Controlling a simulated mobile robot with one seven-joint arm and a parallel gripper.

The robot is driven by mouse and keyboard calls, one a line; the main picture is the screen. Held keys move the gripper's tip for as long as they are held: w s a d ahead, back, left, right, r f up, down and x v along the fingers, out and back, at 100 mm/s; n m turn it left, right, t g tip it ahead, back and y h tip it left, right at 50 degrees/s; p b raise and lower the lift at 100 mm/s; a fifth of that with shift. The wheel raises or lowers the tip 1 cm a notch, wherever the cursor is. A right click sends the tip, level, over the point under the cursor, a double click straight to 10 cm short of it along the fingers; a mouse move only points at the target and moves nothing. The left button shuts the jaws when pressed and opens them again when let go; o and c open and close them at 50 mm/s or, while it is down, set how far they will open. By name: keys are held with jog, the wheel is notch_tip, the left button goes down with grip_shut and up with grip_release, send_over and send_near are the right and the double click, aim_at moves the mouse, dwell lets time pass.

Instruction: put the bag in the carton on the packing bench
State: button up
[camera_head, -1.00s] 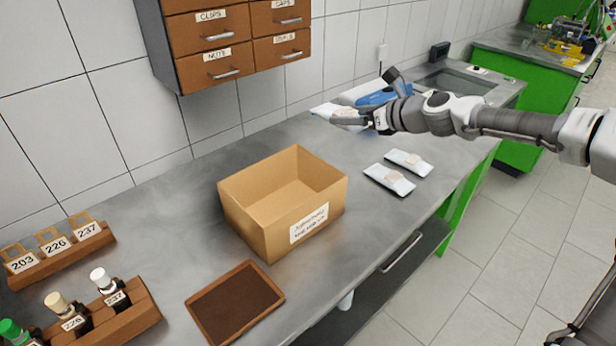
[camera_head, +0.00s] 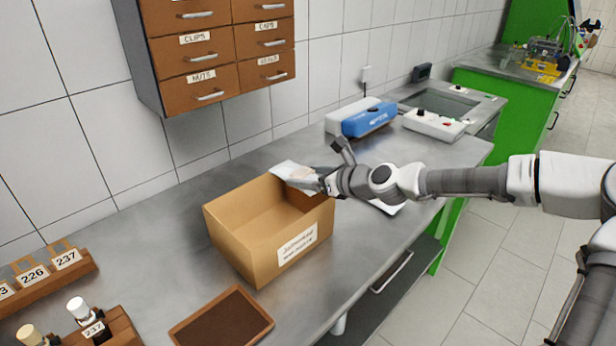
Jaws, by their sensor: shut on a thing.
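The open cardboard carton (camera_head: 237,256) stands on the grey bench, with a white label on its front side. My gripper (camera_head: 312,184) is at the carton's far right rim, coming in from the right. It is shut on a pale, whitish bag (camera_head: 288,171). The bag shows at the carton's back right corner, at about rim height or above; I cannot tell whether it is over the opening or behind the rim. The fingertips are small and partly hidden by the bag.
The bench (camera_head: 150,260) also bears a dark-filled wooden tray (camera_head: 222,322) in front of the carton and bottle racks at the left. A blue and white device (camera_head: 362,117) and a control box (camera_head: 434,123) stand at the back right. Drawers (camera_head: 205,70) hang on the wall above.

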jog(key=shift+f, duration=0.55)
jog(key=o, duration=1.6)
jog(key=shift+c, duration=0.2)
jog(key=shift+r, duration=0.2)
jog(key=p+v, duration=0.2)
jog(key=v, duration=1)
jog(key=shift+r, duration=0.45)
